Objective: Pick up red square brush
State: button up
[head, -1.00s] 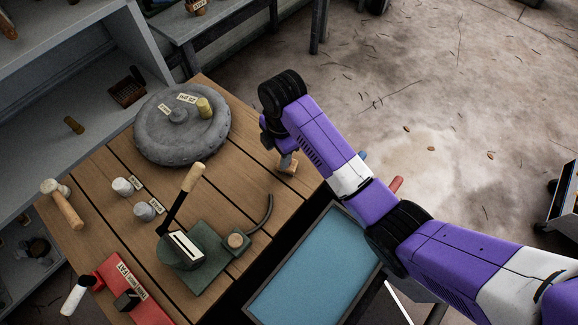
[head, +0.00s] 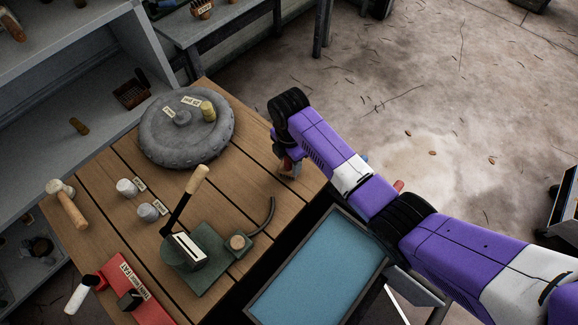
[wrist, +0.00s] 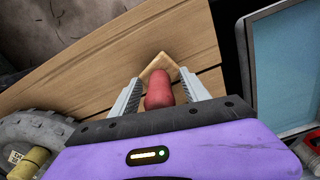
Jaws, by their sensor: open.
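The red square brush has a rounded red handle (wrist: 159,92) and a square tan wooden base (wrist: 160,63). In the wrist view it stands on the slatted wooden table, its handle between the two grey fingers of my gripper (wrist: 160,78). The fingers are apart, one on each side of the handle; I cannot tell whether either touches it. In the head view the brush (head: 289,171) is near the table's right edge, mostly hidden under my wrist.
A grey tyre-like ring (head: 160,147) lies on the wooden table (head: 110,165) at the back. A green lever tool (head: 212,262) stands nearer, with a thin curved rod beside it. A blue-topped tray (head: 318,275) adjoins the table's front right side.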

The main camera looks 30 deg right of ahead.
grip_shut()
jog(key=shift+r, duration=0.15)
dwell(0.4)
notch_tip(320, 180, up, 20)
jog(key=p, duration=0.5)
dwell(0.5)
dwell(1.3)
